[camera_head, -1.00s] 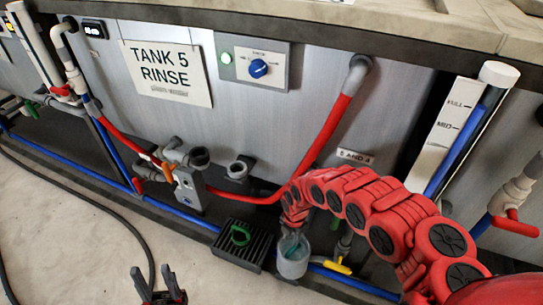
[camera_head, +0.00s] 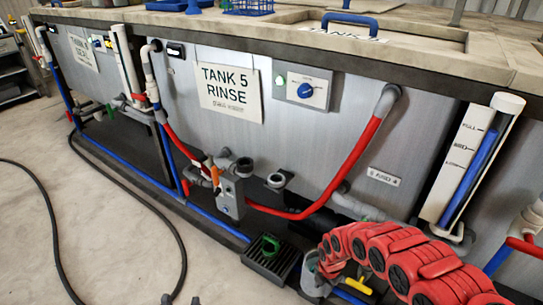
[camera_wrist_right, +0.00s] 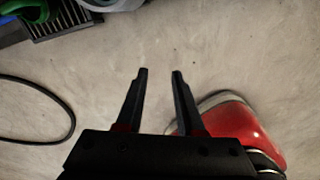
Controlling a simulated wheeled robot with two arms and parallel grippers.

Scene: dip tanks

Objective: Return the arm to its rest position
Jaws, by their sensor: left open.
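My left gripper (camera_head: 181,299) shows only as two dark fingertips at the bottom edge of the head view. The tips are apart, with nothing seen between them, and the rest of it is cut off. My right gripper (camera_wrist_right: 160,73) shows in the right wrist view. Its two black fingers are apart and empty above bare concrete floor. Red jointed segments (camera_head: 408,262) fill the lower right of the head view, beside a grey cup (camera_head: 312,277). I cannot tell what they belong to.
The tank wall (camera_head: 330,135) has a "Tank 5 Rinse" sign (camera_head: 229,92) and a red pipe (camera_head: 345,165). A black hose (camera_head: 120,208) runs over the clear floor.

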